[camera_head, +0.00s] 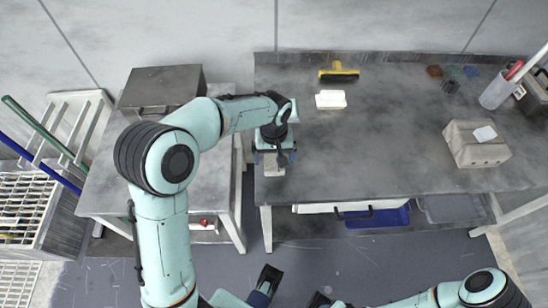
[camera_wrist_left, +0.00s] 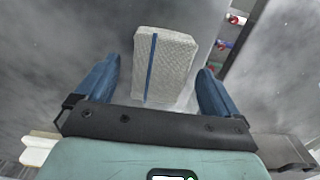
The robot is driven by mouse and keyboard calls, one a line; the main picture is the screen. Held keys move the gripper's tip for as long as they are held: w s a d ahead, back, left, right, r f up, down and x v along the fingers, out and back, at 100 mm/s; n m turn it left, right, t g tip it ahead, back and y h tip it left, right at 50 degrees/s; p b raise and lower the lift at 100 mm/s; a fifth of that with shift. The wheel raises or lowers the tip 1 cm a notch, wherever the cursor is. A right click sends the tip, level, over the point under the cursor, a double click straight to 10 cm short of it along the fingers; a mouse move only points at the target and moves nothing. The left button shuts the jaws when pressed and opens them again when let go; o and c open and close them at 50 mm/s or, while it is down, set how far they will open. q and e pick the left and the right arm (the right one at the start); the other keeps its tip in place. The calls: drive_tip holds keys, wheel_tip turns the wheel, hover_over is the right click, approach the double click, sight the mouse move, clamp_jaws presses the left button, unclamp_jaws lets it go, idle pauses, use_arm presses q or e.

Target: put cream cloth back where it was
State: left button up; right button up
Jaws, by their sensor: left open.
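The cream cloth (camera_wrist_left: 165,60) is a folded, pale pad with a blue stripe. It lies on the grey bench top near its front left corner, and in the head view its near end (camera_head: 274,171) shows below my left gripper (camera_head: 273,156). In the left wrist view my left gripper (camera_wrist_left: 159,70) is open, with one blue finger on each side of the cloth and gaps between.
A white block (camera_head: 330,99) and a yellow-black brush (camera_head: 339,73) lie at the back of the bench (camera_head: 375,150). A beige box (camera_head: 476,144) stands at the right. A grey case (camera_head: 161,88) sits on the left table. The bench middle is clear.

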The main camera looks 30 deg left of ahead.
sight(274, 159)
use_arm(q)
wheel_tip(274, 159, up, 11)
drive_tip(key=p, duration=0.1)
drive_tip(key=shift+p, duration=0.35)
use_arm(e)
drive_tip(key=shift+s+r, duration=0.35)
drive_tip(key=shift+r, duration=0.4)
use_arm(q)
drive_tip(key=shift+f, duration=0.1)
